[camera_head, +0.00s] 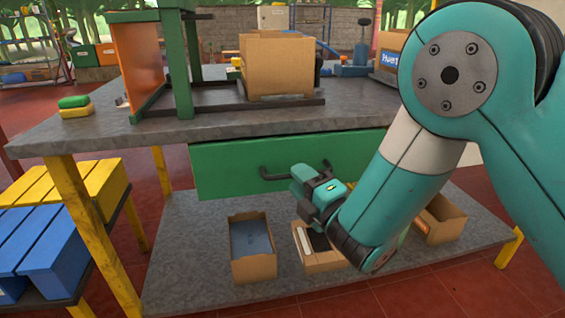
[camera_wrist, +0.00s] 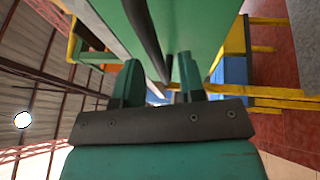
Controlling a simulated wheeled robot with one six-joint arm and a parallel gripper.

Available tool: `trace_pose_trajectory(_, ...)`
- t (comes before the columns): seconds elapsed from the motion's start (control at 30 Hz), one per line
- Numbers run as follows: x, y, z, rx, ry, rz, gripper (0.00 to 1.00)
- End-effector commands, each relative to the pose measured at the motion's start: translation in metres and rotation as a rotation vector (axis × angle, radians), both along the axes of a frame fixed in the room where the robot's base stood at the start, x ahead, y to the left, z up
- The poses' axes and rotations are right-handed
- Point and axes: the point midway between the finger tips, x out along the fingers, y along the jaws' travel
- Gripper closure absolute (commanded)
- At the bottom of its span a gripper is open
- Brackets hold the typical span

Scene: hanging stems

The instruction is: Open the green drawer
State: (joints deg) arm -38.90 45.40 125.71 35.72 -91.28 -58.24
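The green drawer (camera_head: 225,166) sits under the grey tabletop and looks shut. Its dark bar handle (camera_head: 275,175) runs across the front. My gripper (camera_head: 306,178) is at the handle, near its right part, and hides some of it. In the wrist view, my gripper (camera_wrist: 160,72) has its two green fingers apart. The dark handle (camera_wrist: 144,38) runs between them in the picture. The green drawer front (camera_wrist: 193,22) lies just beyond. I cannot tell whether the fingers touch the handle.
Cardboard boxes (camera_head: 253,262) stand on the lower shelf (camera_head: 190,275) below the drawer. A green frame (camera_head: 177,65) and a large carton (camera_head: 280,68) stand on the tabletop (camera_head: 80,130). Yellow and blue crates (camera_head: 45,250) are at the left.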

Motion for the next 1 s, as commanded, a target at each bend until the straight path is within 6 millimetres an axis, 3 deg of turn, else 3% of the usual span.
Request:
trace_pose_trajectory(0.5,0.0093,0.0025,0.0032,0.001,0.000,-0.016,0.63)
trace_pose_trajectory(0.67,0.0091,0.0030,0.0032,0.001,0.000,-0.015,1.00)
trace_pose_trajectory(1.0,0.0080,0.0081,0.0044,0.000,0.001,-0.006,1.00)
